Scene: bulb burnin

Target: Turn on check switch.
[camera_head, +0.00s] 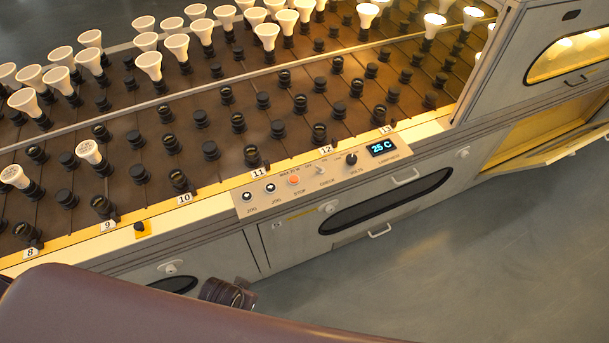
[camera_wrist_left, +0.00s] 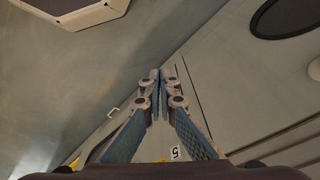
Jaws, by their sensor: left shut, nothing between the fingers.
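The check switch (camera_head: 319,171) is a small toggle on the beige control panel (camera_head: 247,207) along the front edge of the lamp bench. It stands between the orange stop button (camera_head: 294,181) and the black volts knob (camera_head: 351,159). Its lever is too small for me to tell which way it points. My left gripper (camera_wrist_left: 160,76) is shut and empty in the left wrist view, in front of grey panelling; the switch does not show there. In the head view its fingers cannot be made out. My right gripper is in neither view.
Rows of black sockets, many with white bulbs (camera_head: 149,65), cover the bench top. A lit display (camera_head: 383,148) reads 25 C. A cabinet door (camera_head: 555,150) hangs open at the right. The grey floor (camera_head: 440,260) in front is clear.

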